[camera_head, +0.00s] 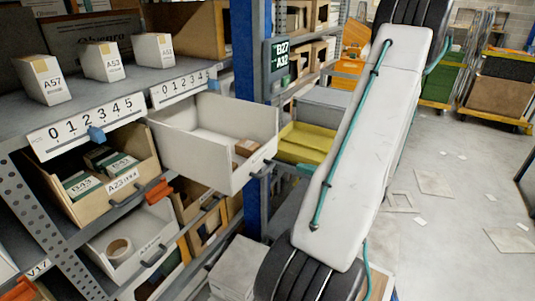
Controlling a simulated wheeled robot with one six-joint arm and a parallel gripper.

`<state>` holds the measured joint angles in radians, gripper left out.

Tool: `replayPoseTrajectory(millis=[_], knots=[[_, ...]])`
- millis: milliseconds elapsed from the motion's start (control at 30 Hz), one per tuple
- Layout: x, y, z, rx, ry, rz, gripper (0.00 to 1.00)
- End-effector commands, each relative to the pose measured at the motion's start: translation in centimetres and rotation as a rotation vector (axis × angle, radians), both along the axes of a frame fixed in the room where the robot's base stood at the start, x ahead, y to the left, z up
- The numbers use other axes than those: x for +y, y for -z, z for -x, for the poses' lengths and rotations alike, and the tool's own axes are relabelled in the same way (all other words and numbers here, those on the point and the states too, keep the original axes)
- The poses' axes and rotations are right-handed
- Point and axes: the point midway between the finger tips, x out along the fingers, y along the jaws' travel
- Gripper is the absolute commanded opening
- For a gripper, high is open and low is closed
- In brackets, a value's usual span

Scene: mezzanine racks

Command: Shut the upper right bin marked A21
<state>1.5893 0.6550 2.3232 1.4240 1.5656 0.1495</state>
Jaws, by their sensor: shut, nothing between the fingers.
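A white bin (185,158) in the upper right of the rack is pulled well out from under the shelf. Its dark handle (263,167) is on the front face at the right. A small brown box (247,147) lies inside near the front. I cannot read a mark A21 on it. My gripper is not in view. My white arm link with a teal cable crosses the picture right of the bin and hides what is behind it.
A wooden bin marked A23 (115,192) and a white bin holding a tape roll (119,250) sit to the left. A blue post (250,50) stands behind the open bin. A yellow bin (305,142) is to its right. The floor at right has scattered sheets.

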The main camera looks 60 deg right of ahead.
Motion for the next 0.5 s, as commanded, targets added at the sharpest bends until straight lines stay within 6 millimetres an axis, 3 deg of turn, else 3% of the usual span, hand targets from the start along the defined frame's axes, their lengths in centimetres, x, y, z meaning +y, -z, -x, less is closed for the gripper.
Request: replayPoseTrajectory(millis=[100,267,500], knots=[[-1.0,-0.4,-0.4,-0.026,0.045,-0.015,0.00],[-0.9,-0.6,-2.3,-0.030,0.047,-0.017,0.00],[-0.4,-0.5,-7.4,-0.028,0.042,-0.015,0.00]])
